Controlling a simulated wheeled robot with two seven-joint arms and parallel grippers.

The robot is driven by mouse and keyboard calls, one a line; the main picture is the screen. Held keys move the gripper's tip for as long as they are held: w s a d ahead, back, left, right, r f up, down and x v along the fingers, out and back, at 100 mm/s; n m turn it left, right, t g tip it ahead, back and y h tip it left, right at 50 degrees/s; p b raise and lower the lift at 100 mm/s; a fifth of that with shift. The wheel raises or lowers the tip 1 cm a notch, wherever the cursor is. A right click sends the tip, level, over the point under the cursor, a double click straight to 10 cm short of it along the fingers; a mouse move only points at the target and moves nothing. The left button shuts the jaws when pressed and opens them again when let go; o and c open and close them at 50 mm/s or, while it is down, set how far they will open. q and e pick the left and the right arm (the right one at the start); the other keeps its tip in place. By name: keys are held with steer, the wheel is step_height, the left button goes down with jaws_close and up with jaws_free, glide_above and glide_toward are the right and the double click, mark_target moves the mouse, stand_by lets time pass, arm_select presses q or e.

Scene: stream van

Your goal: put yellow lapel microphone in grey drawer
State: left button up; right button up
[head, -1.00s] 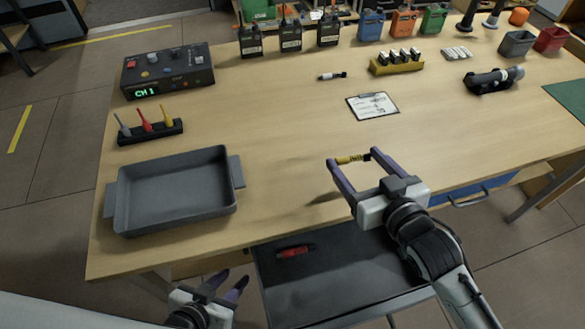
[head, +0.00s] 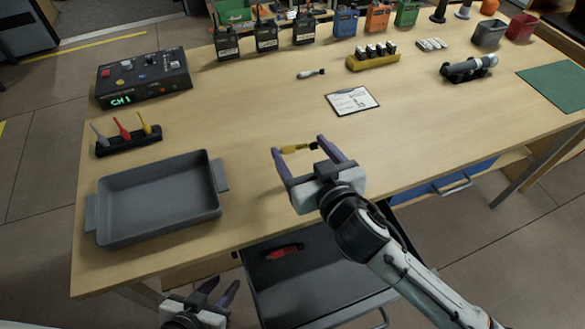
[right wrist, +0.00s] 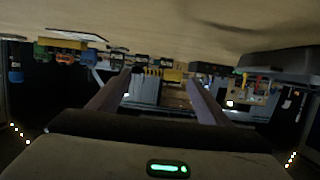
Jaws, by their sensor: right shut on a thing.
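The yellow lapel microphone (head: 295,149) with a black end is held across the fingertips of my right gripper (head: 298,147), above the table near its front edge. It also shows between the fingers in the right wrist view (right wrist: 172,75). The grey drawer (head: 330,262) is pulled out below the table's front edge, below my right gripper in the head view. A red and black lapel microphone (head: 284,252) lies inside it. My left gripper (head: 222,286) is low at the bottom of the head view, left of the drawer, open and empty.
A grey tray (head: 155,205) stands at the table's left front. Behind it are a rack with three coloured pieces (head: 130,143) and a control box (head: 143,80). A clipboard (head: 352,101) lies mid-table. A blue drawer (head: 450,178) is at the right. The table around the clipboard is mostly clear.

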mark_target(301, 170)
steer(key=shift+f+b, duration=0.3)
steer(key=shift+f, duration=2.75)
steer(key=shift+f, duration=0.2)
steer(key=o, duration=1)
steer(key=shift+r, duration=0.1)
